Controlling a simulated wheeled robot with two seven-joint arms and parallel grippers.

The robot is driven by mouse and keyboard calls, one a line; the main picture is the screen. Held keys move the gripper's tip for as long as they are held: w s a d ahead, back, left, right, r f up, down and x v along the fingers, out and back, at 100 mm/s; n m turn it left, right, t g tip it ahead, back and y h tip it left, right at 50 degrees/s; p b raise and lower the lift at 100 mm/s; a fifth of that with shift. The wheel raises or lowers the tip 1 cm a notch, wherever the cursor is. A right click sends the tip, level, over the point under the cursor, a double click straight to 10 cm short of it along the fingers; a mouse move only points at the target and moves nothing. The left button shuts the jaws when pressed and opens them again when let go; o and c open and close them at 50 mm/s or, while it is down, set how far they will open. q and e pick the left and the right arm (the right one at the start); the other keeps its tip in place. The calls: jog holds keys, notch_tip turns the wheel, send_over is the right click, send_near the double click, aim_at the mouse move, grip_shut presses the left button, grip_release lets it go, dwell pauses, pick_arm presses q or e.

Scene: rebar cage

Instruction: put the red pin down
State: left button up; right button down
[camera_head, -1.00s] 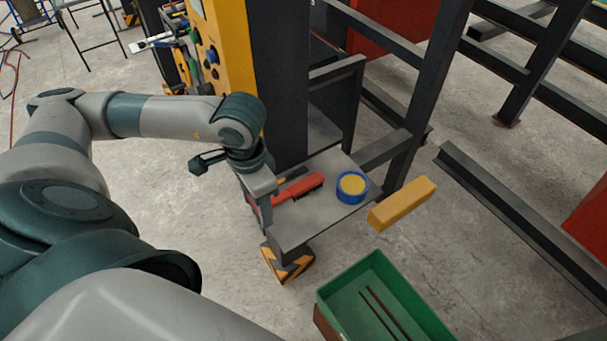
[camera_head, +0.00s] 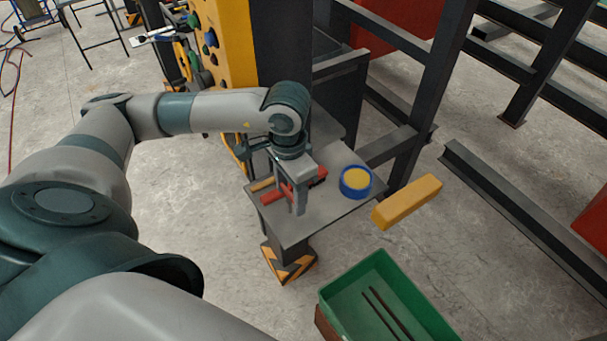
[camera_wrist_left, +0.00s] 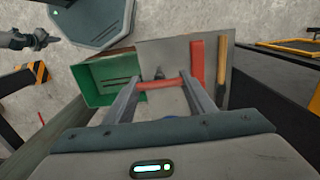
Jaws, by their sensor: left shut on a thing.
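My left gripper (camera_head: 288,198) is over the small grey table (camera_head: 325,205), pointing down. In the left wrist view its fingers (camera_wrist_left: 160,88) are shut on the red pin (camera_wrist_left: 158,84), which lies crosswise between the tips. I cannot tell whether the pin touches the tabletop. A red tool (camera_wrist_left: 197,60) and a wooden-handled tool (camera_wrist_left: 222,72) lie on the table beside it. In the head view the gripper partly hides them. What looks like my right gripper (camera_wrist_left: 32,39) shows at the wrist view's upper left; its fingers are unclear.
A blue and yellow roll (camera_head: 356,182) stands on the table, right of the gripper. A yellow block (camera_head: 407,202) is past the table's right edge. A green crate (camera_head: 335,298) with dark rods is in front. A dark post (camera_head: 285,45) rises behind. The table's front part is bare.

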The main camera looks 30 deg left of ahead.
pick_arm(q)
jog(key=w+f, duration=0.1)
jog(key=w+d+f+p, duration=0.1)
jog(key=w, duration=0.1)
jog(key=shift+d, duration=0.15)
jog(key=shift+s, duration=0.1)
notch_tip(320, 180, down, 4)
jog(key=shift+r+p, duration=0.1)
jog(key=shift+p, duration=1.15)
